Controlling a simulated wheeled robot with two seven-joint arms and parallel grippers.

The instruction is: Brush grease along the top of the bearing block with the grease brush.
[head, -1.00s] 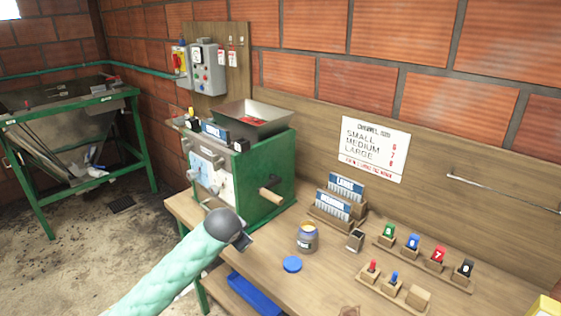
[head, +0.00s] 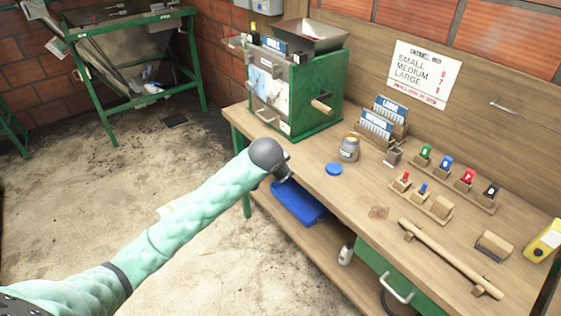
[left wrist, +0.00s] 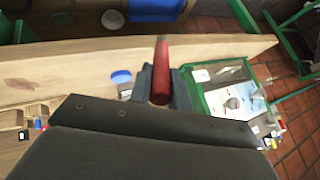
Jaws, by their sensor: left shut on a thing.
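My left gripper (head: 282,168) is in front of the workbench's near edge in the head view, mostly hidden by its own dark wrist. In the left wrist view its jaws (left wrist: 160,98) are shut on the grease brush (left wrist: 161,68), of which a red handle shows; no bristles are visible. An open grease jar (head: 349,149) stands on the bench, with its blue lid (head: 333,169) lying flat in front of it. The green pulper (head: 319,88) stands at the bench's left end. I cannot pick out the bearing block with certainty. My right gripper is not in view.
Behind the jar are card racks (head: 378,128). To the right are small numbered blocks (head: 467,176), a wooden bar (head: 450,257) and a yellow object (head: 543,241). A blue tray (head: 299,203) sits on the lower shelf. The floor (head: 110,190) at left is open.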

